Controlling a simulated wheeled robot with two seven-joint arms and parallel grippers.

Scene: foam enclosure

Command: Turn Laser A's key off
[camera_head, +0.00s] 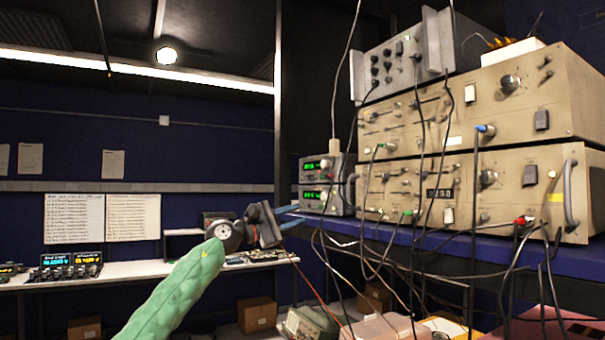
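My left arm comes in from the bottom left in a green quilted sleeve. My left gripper (294,217) is in front of the blue shelf's left end, at the picture's middle. Its two bluish fingers point right and look apart, with nothing visible between them. I cannot make out Laser A or its key by label. Stacked beige instrument units (470,150) with knobs and switches stand on the right, and two small units with green displays (318,180) stand left of them. The gripper appears apart from these units. My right gripper is not in view.
The blue shelf (480,254) carries the instruments. Many loose cables hang across their fronts and below the shelf. A white bench (120,272) with small display devices (66,266) runs along the back left wall. Cardboard boxes (257,314) are below.

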